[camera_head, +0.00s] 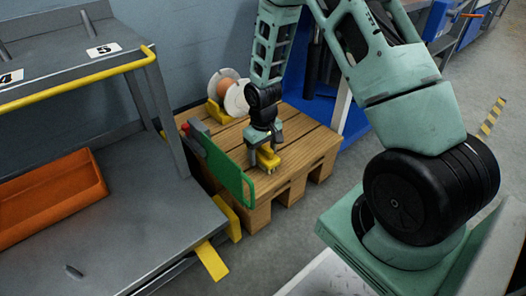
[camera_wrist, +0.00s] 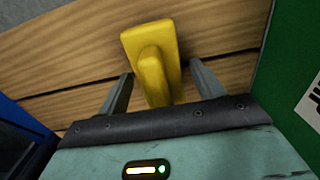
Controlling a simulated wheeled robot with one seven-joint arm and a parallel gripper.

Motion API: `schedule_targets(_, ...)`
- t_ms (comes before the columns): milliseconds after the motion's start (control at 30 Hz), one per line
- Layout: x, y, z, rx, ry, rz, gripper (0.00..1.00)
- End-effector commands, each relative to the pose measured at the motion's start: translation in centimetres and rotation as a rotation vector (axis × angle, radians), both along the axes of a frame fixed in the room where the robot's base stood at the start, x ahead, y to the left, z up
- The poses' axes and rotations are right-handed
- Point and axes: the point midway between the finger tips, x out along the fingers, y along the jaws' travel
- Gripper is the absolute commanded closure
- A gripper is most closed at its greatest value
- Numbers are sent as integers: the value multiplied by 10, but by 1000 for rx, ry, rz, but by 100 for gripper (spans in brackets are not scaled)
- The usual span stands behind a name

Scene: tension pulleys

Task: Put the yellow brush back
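The yellow brush (camera_head: 268,161) is on the wooden pallet (camera_head: 313,141), directly below my gripper (camera_head: 264,148). In the wrist view the yellow brush (camera_wrist: 153,62) lies between the two grey fingers of my gripper (camera_wrist: 160,80), with a narrow gap showing on each side. The fingers are open and straddle its raised part. The brush's underside is hidden. The head view is too small to show the fingers clearly.
A green panel (camera_head: 226,167) stands upright at the pallet's left edge, close to my gripper. White and orange round parts (camera_head: 228,86) sit behind. A grey bench (camera_head: 135,222) at left holds an orange tray (camera_head: 48,197). A blue surface (camera_head: 318,112) lies behind right.

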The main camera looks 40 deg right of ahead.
Motion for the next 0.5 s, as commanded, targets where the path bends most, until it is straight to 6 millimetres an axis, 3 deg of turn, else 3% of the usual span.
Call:
schedule_targets(167,0,0,3,0,-1,0,33)
schedule_targets(267,0,0,16,0,-1,0,33)
schedule_targets(500,0,0,63,0,-1,1,33)
